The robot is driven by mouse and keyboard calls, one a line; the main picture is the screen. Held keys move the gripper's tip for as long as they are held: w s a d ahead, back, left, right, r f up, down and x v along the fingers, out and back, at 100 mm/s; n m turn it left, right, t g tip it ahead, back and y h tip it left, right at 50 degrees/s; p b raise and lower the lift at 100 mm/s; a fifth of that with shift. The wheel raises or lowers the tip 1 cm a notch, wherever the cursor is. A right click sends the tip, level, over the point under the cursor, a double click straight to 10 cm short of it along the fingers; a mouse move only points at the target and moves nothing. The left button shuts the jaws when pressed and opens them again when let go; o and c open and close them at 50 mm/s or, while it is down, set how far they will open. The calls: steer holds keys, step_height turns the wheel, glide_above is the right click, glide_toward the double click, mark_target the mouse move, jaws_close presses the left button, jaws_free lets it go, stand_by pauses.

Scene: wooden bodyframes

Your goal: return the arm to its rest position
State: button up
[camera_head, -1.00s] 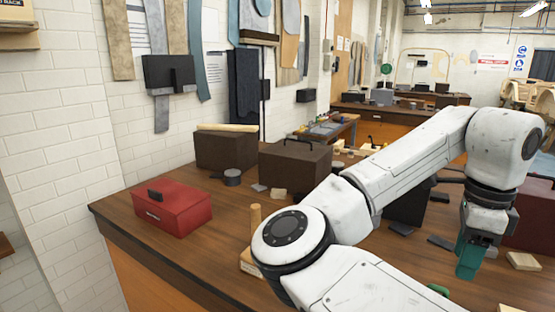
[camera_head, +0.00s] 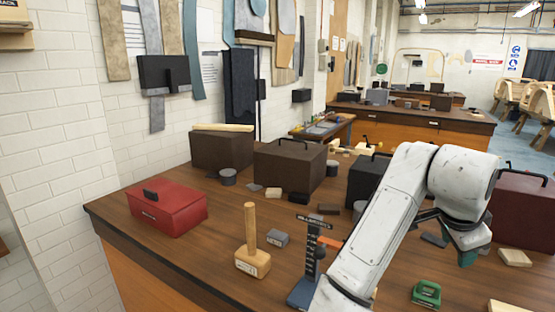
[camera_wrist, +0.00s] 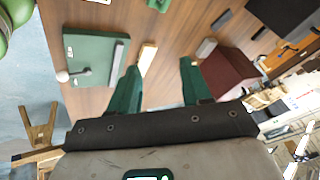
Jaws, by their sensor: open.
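My arm (camera_head: 385,215) is bent over the right part of the workbench in the head view, its elbow high and its wrist pointing down. My gripper (camera_head: 468,257) shows only in part below the wrist, with teal fingers. In the wrist view my gripper (camera_wrist: 160,66) has its two teal fingers spread wide apart, with no object held between them. Bench wood shows behind the gap.
The workbench (camera_head: 210,260) holds a red box (camera_head: 166,211), a wooden mallet (camera_head: 251,245), a dark blue gauge stand (camera_head: 307,275) close to my arm, a green device (camera_head: 426,293) and dark cases (camera_head: 290,168). A dark red case (camera_head: 522,210) stands at right.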

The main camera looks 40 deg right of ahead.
steer(key=w+a+f+n+t, duration=0.6)
steer(key=w+a+f+n, duration=0.3)
steer(key=a+f+n, duration=0.6)
steer(key=s+a+f+n+y, duration=0.3)
steer(key=a+f+n, duration=0.2)
steer(key=a+f, duration=0.15)
steer(key=s+a+f+n+y, duration=0.3)
steer(key=a+f+n, duration=0.25)
steer(key=a, duration=0.25)
steer(key=s+f+g+b, duration=0.2)
steer(key=s+f+b, duration=0.2)
steer(key=f, duration=0.3)
steer(key=s+d+f+g+b, duration=0.1)
steer(key=s+f+g+b, duration=0.2)
steer(key=s+f+b, duration=0.2)
step_height(320, 180, down, 4)
steer(key=shift+s+r+m, duration=0.25)
steer(key=shift+s+m, duration=0.1)
steer(key=shift+s, duration=0.45)
steer(key=shift+d, duration=0.1)
